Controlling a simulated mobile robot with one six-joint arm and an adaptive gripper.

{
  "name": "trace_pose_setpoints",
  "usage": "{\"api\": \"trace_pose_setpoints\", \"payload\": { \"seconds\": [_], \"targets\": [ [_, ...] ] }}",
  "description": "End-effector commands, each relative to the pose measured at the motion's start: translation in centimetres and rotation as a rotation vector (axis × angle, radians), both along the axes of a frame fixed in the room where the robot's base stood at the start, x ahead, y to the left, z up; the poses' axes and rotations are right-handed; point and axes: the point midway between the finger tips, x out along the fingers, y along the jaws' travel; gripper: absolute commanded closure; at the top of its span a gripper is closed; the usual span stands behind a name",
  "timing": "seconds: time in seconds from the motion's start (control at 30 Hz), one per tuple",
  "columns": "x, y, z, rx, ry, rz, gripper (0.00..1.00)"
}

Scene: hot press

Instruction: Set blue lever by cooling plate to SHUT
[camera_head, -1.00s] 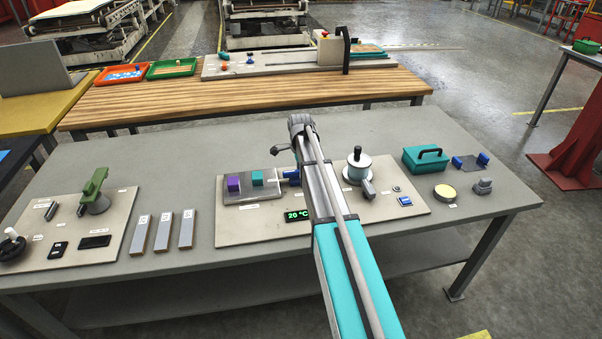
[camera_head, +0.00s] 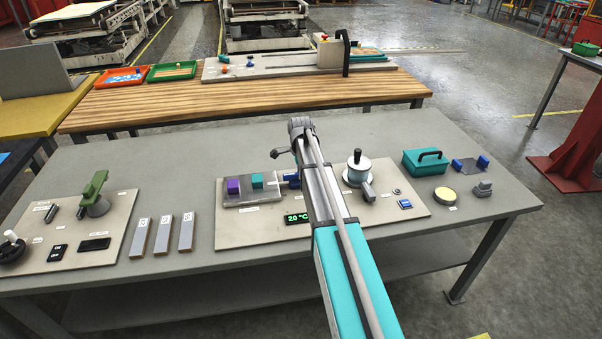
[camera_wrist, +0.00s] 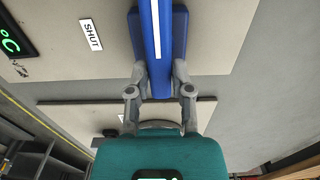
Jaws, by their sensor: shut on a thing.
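A blue lever (camera_wrist: 164,45) with a white stripe fills the top centre of the wrist view. My gripper (camera_wrist: 160,80) has its two grey fingers closed on the lever's sides. A white label reading SHUT (camera_wrist: 91,34) lies to the left of the lever, apart from it. In the head view, a blue part (camera_head: 293,181) shows just left of my arm, beside a grey plate (camera_head: 270,201) with a purple cube and a teal cube. My arm hides my fingers and most of the lever there.
A green temperature display reading 20 °C (camera_head: 298,218) stands in front of the plate. Several grey blocks lie at the left.

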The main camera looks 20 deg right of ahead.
Motion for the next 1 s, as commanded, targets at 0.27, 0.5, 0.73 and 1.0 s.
{"api": "trace_pose_setpoints", "payload": {
  "seconds": [0.27,0.5,0.73,1.0],
  "targets": [
    [0.1,0.0,0.0,0.0,0.001,0.075,1.0],
    [0.4,0.0,0.0,0.0,0.001,0.229,1.0],
    [0.7,0.0,0.0,0.0,0.002,0.434,1.0],
    [1.1,0.2,0.0,0.0,0.002,0.691,1.0]
  ]
}}
